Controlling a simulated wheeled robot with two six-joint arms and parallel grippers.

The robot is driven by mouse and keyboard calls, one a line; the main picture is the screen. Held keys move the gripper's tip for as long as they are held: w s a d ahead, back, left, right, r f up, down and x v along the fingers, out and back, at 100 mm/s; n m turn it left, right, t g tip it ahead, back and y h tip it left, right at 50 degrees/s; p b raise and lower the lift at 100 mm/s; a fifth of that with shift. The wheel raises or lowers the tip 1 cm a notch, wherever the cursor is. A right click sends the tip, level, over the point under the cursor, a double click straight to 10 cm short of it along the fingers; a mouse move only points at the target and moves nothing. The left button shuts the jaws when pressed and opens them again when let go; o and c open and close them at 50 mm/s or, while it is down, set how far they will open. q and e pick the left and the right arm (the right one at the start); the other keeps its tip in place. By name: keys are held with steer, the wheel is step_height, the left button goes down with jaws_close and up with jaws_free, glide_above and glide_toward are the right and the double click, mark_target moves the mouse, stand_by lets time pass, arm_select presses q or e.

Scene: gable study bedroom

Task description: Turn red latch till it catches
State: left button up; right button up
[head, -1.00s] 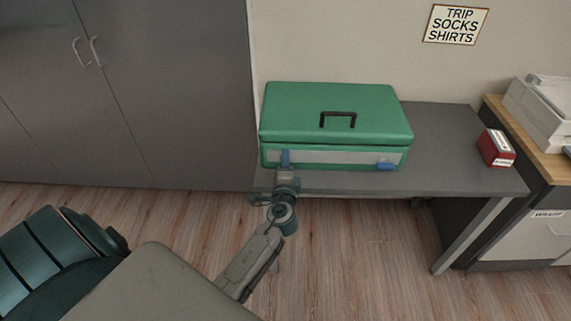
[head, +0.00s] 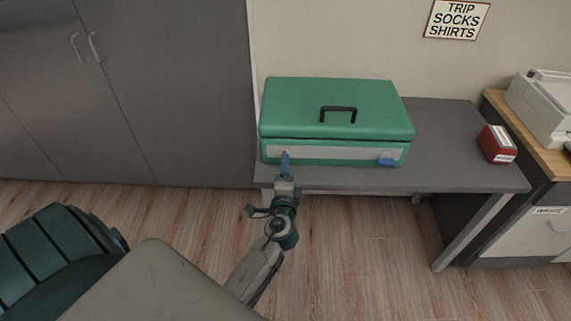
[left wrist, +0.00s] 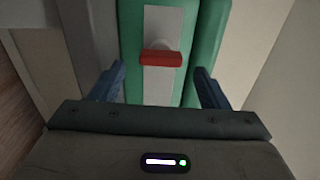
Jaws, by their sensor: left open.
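A green case (head: 300,102) with a black handle stands closed on the grey desk. A pale strip (head: 335,154) runs along its front. In the left wrist view the red latch (left wrist: 161,59) lies across this strip (left wrist: 160,22); in the head view the latch is mostly hidden behind my gripper. My left gripper (head: 285,158) is in front of the strip's left end. Its blue fingers (left wrist: 159,72) are open, one on each side of the latch, with gaps and nothing held. A blue latch (head: 386,162) lies along the strip's right end. My right gripper is not in view.
The desk (head: 440,145) is bare right of the case up to a red and white box (head: 496,145). A printer (head: 543,105) stands on a cabinet further right. Grey cupboards (head: 150,90) stand to the left. A sign (head: 457,19) hangs on the wall.

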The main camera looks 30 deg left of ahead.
arm_select(q)
steer(key=b+v, duration=0.1)
steer(key=v, duration=0.5)
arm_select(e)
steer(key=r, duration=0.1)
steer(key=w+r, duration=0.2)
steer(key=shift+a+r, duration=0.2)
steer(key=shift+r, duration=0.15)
arm_select(q)
steer(key=shift+w, duration=0.1)
steer(key=s+d+f+n+g+h+p, duration=0.1)
steer(key=s+f+n+g+h+p, duration=0.3)
steer(key=f, duration=1.1)
steer(key=s+f+g+h+b, duration=0.1)
steer(key=s+f+g+h, duration=0.15)
steer(key=s+f, duration=0.75)
steer(key=s+a+f+n+g+h+p, duration=0.1)
steer(key=s+f+n+g, duration=0.6)
steer(key=s+f, duration=1.4)
steer(key=shift+s+f+h+p, duration=0.2)
steer(key=shift+f+h+p, duration=0.15)
steer(key=shift+h+p, duration=0.35)
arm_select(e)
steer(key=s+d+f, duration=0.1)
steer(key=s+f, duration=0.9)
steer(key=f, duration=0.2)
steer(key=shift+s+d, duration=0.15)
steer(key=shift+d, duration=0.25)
